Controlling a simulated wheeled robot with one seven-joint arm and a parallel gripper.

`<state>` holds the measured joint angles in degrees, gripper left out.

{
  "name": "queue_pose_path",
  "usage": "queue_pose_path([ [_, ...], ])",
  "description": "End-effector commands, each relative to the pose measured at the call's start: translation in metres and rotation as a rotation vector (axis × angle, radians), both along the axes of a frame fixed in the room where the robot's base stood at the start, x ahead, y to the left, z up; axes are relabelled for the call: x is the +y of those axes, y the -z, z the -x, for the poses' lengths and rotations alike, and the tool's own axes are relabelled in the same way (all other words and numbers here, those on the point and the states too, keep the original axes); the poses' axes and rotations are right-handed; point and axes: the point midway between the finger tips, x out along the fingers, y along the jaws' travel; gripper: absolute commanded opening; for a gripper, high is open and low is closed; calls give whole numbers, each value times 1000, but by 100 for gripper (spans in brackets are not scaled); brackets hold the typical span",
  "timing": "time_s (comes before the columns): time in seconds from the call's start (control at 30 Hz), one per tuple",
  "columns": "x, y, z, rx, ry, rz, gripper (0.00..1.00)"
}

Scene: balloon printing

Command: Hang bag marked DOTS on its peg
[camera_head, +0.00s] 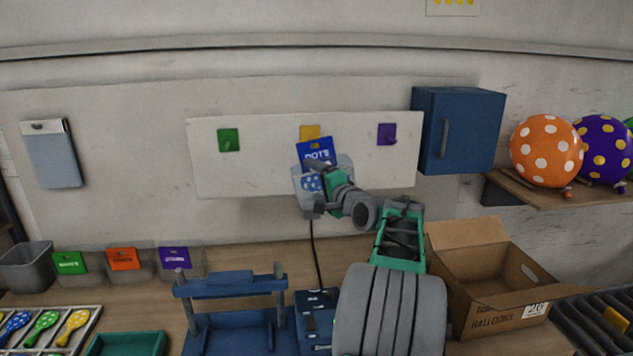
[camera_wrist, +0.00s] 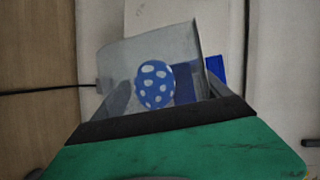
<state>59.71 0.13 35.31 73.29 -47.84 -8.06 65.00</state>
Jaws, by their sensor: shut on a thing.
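The bag marked DOTS (camera_head: 316,152) has a blue header card and a clear body with a blue, white-dotted balloon picture. It hangs in my gripper (camera_head: 318,199) in front of the white peg board (camera_head: 260,176). In the wrist view the clear bag (camera_wrist: 181,50) and its dotted balloon show beyond the jaws. My gripper is shut on the bag. The yellow peg plate (camera_head: 309,132) is just above and behind the card; its peg is hidden. A green peg plate (camera_head: 228,139) is to the left and a purple one (camera_head: 387,134) to the right. I cannot tell whether the bag touches the peg.
A blue wall cabinet (camera_head: 459,130) stands right of the board. Below are a blue press (camera_head: 232,290), an open cardboard box (camera_head: 490,283) and bins with coloured cards (camera_head: 122,260). A dark cord hangs below my gripper. The wall left of the board is clear up to a clipboard.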

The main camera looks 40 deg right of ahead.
Motion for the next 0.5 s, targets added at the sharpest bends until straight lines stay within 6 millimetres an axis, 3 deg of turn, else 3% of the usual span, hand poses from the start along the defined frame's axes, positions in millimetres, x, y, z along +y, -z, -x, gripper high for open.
queue_pose_path([
  [0.5,-20,-2,-30,-2,0,1,14],
])
